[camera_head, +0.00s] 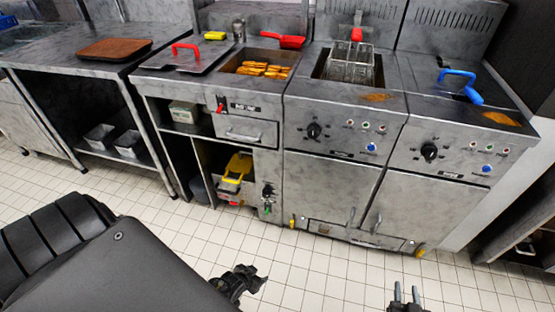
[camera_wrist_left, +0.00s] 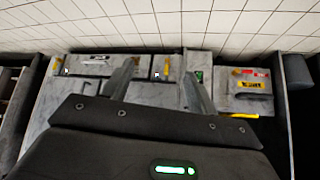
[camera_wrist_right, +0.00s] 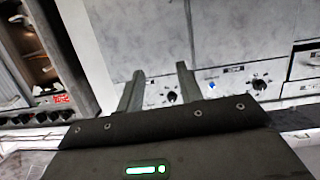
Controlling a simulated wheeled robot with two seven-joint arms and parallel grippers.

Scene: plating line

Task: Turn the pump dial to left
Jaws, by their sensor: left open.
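Black round dials sit on the two fryer fronts, one on the left fryer (camera_head: 313,130) and one on the right fryer (camera_head: 430,152). A small dark knob (camera_head: 268,191) with green and red parts is on the narrow steel panel left of the fryers. I cannot tell which is the pump dial. My left gripper (camera_head: 250,281) is in front of the panel, low in the head view; its fingers (camera_wrist_left: 160,78) are apart and empty. My right gripper (camera_head: 405,293) is farther right, open and empty. Two fryer dials, including one black dial (camera_wrist_right: 259,84), show in the right wrist view.
Fryer door handles (camera_head: 377,225) stick out low. A fry basket (camera_head: 350,66) and a tray of fries (camera_head: 262,70) are on top. The tiled floor (camera_head: 320,270) before the fryers is clear.

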